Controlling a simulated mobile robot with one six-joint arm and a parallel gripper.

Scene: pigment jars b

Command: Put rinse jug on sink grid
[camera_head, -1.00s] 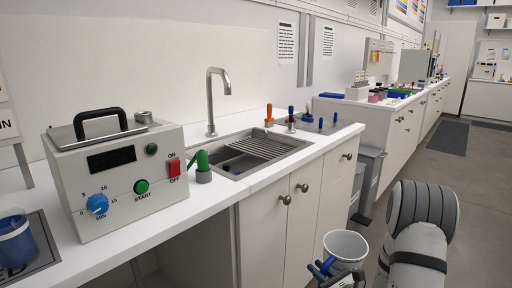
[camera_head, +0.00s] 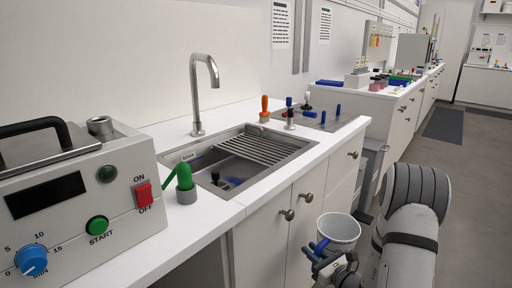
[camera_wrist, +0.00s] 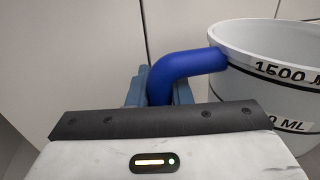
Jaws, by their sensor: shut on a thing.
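The rinse jug (camera_head: 339,232) is a white tapered vessel with a blue handle (camera_wrist: 186,70) and volume marks such as "1500". My gripper (camera_head: 330,262) is shut on that handle and holds the jug in front of the cabinet doors, below the counter top. In the wrist view the jug (camera_wrist: 270,75) stands to the right of the jaws, and the fingers (camera_wrist: 150,88) show on both sides of the handle. The sink grid (camera_head: 268,146) is a set of grey bars over the far part of the sink basin (camera_head: 215,178). Nothing stands on the grid.
A tall faucet (camera_head: 198,95) rises behind the sink. A green-handled tool in a grey holder (camera_head: 186,190) stands at the left of the basin. An orange-handled item (camera_head: 265,106) and a black-and-white one (camera_head: 290,118) stand beyond the grid. A control box (camera_head: 80,190) fills the left counter.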

